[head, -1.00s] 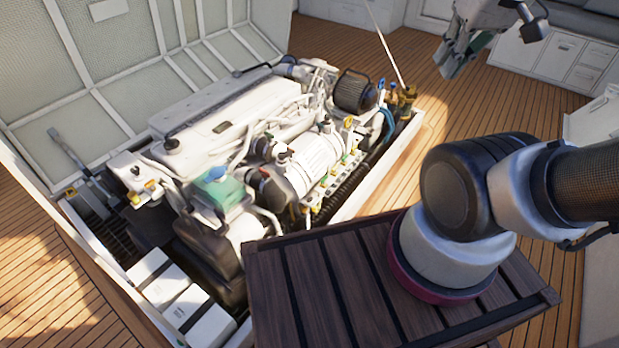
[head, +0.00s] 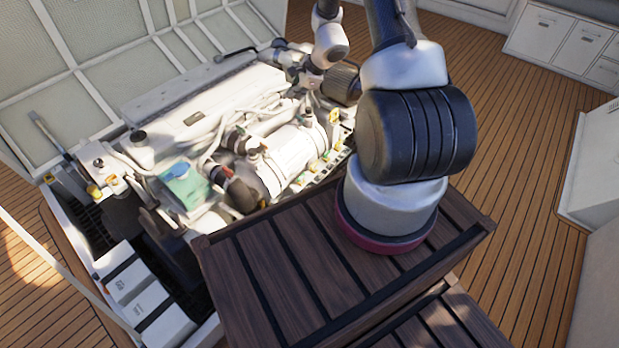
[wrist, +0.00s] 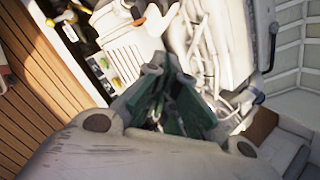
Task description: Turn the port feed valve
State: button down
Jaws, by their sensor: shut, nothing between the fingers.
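A row of small valves with yellow and green handles (head: 328,155) runs along the engine's right side in the head view. Small yellow handles also show at upper left in the wrist view (wrist: 115,82). I cannot tell which one is the port feed valve. My gripper (wrist: 157,68) points down over the engine, its green-lined fingers meeting at the tips with nothing between them. It looks apart from the valves, which lie to its left in the wrist view. In the head view my wrist is above the engine's far right end and the fingertips are hard to make out.
The raised hatch lid (head: 75,55) stands behind at left. White boxes (head: 160,320) sit at the near left. The wooden deck (head: 520,150) at right is clear.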

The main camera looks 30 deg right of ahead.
jog(key=s+d+f+m+h, duration=0.1)
jog(key=d+f+m, duration=0.1)
jog(key=f, duration=0.6)
jog(key=s+d+f+m, duration=0.1)
jog(key=s+f+m, duration=0.15)
jog(key=f, duration=0.45)
jog(key=m+g+h, duration=0.1)
jog(key=m+g, duration=0.2)
jog(key=m, duration=0.3)
send_over(301, 179)
jog(key=s+d, duration=0.5)
jog(key=s, duration=0.4)
notch_tip(301, 179, down, 17)
jog(key=shift+w+a+f, duration=0.35)
jog(key=shift+w+f, duration=0.7)
jog(key=shift+f, duration=0.55)
jog(key=shift+w+a+f, duration=0.3)
jog(key=shift+w+f, duration=0.8)
jog(key=shift+f, duration=0.45)
jog(key=shift+w+a+f, duration=0.35)
jog(key=shift+w+f, duration=0.7)
jog(key=shift+f, duration=0.55)
jog(key=shift+n, duration=0.25)
jog(key=shift+w+d+n, duration=0.1)
jog(key=shift+n, duration=0.6)
jog(key=shift+n, duration=0.3)
